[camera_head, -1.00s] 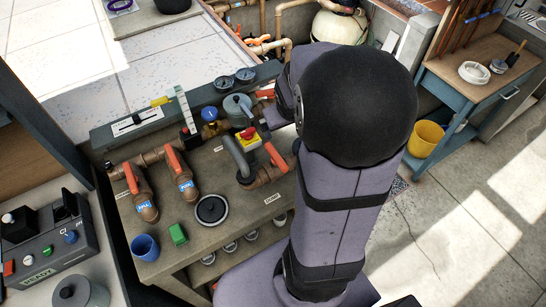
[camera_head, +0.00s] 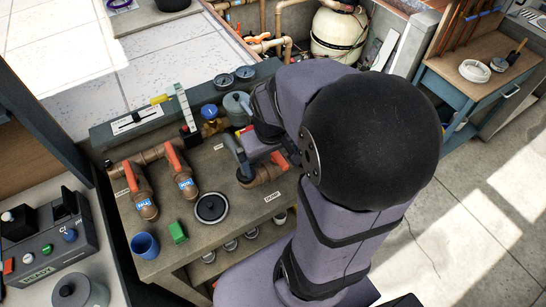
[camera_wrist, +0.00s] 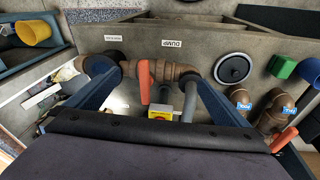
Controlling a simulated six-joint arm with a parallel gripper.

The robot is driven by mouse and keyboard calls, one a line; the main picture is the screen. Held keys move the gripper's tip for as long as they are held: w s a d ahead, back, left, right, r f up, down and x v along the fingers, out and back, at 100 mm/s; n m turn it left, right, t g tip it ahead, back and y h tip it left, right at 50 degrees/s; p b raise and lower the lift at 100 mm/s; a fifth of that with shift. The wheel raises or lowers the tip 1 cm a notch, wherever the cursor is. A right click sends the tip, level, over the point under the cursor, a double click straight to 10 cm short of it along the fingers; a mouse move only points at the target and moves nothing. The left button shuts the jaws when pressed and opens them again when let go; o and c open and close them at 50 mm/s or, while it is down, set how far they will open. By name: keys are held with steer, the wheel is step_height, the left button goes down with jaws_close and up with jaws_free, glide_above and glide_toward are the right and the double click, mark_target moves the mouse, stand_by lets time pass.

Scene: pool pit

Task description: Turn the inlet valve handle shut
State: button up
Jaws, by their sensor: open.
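An orange lever handle (camera_wrist: 145,82) on a brown pipe valve lies between my fingers in the wrist view. The valve beside the label "DUMP" (camera_wrist: 171,43) carries it; no label reading "inlet" is legible. My gripper (camera_wrist: 150,76) is open, with one blue finger on each side of the handle. Gaps show between the handle and both fingers. In the head view my wrist and arm cover most of this valve; part of its brown pipe (camera_head: 264,176) shows. Two other orange handles (camera_head: 131,177) and (camera_head: 173,157) stand on brown valves with blue labels at the left.
A red and yellow switch (camera_wrist: 160,116) and a grey pipe (camera_wrist: 189,102) sit close to the handle. A black round cap (camera_head: 211,208), a green block (camera_head: 178,232) and a blue cup (camera_head: 145,246) stand on the bench front. Gauges (camera_head: 245,73) are behind.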

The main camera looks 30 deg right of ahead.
steer(key=c, duration=0.7)
steer(key=shift+w+d+f+m+b, duration=0.1)
steer(key=shift+w+d+m+b, duration=0.3)
steer(key=c, duration=1.1)
steer(key=shift+w+d+f+m+h+b, duration=0.1)
steer(key=shift+w+d+m+h+b, duration=0.4)
steer(key=shift+w+d+m+b, duration=0.3)
jaws_close()
steer(key=w+d+m+h+b, duration=0.3)
steer(key=w+d+m+b, duration=0.1)
steer(key=w+d+m, duration=0.3)
steer(key=w+a+r+m+t+b, duration=0.1)
steer(key=w+m+b, duration=0.1)
steer(key=w+m, duration=0.2)
steer(key=w+a+r+m+t+b, duration=0.1)
steer(key=w+a+r+m+b, duration=0.1)
steer(key=w+m, duration=0.3)
steer(key=shift+w+a+r+h+b, duration=0.2)
steer(key=shift+w+r+h+b, duration=0.1)
steer(key=shift+w+b, duration=0.5)
